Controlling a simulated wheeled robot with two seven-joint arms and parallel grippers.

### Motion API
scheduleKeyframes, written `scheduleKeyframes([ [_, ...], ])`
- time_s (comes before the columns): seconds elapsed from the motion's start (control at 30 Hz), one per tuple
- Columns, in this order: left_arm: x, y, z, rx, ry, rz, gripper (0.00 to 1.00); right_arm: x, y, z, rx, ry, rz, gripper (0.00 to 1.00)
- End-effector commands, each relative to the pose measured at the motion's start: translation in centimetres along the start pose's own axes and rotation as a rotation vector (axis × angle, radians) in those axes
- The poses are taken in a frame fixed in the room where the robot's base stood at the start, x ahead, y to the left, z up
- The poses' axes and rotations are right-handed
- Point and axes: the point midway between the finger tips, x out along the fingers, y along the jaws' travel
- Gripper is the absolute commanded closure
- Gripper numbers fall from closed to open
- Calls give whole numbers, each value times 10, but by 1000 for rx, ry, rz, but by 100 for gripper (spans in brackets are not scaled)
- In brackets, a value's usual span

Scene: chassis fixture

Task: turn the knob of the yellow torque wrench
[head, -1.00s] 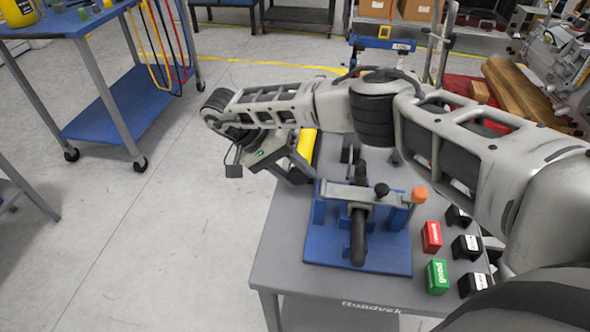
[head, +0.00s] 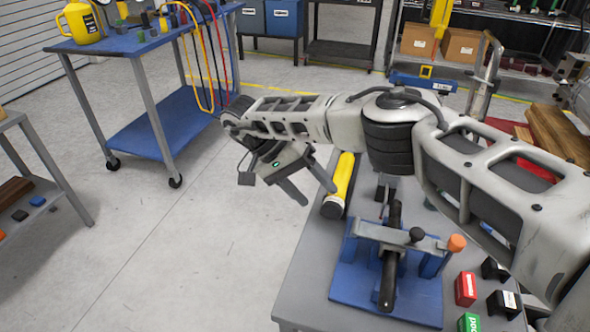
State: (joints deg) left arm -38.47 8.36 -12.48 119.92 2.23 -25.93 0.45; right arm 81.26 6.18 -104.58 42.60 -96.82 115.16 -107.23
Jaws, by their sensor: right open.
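The yellow torque wrench (head: 344,178) lies on the grey table. Its yellow body shows beside my right arm, with a dark end and a pale yellow ring at the front; I cannot tell which part is the knob. My right gripper (head: 318,195) is open, just left of the wrench's near end. Its two dark fingers point down and to the right, and one fingertip appears close to the wrench. I cannot tell whether they touch. My right arm hides the far part of the wrench. My left gripper is not in view.
A blue fixture (head: 350,283) with a black bar stands at the table's front. Red (head: 465,289), green and black blocks sit to its right. A blue cart (head: 140,42) stands at the back left. The floor left of the table is clear.

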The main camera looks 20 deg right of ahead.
Motion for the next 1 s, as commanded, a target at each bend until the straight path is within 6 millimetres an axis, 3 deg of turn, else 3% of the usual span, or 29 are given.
scheduleKeyframes([
  [0.03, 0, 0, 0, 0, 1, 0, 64, -16, 0, 0, 5, 8, -1, 39],
  [0.2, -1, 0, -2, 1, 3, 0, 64, -47, 0, 0, 6, 7, -3, 39],
  [0.63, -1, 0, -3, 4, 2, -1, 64, -65, 0, 0, 1, 1, 0, 39],
  [1.0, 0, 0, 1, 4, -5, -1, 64, -66, 0, 0, 0, 1, -2, 39],
])
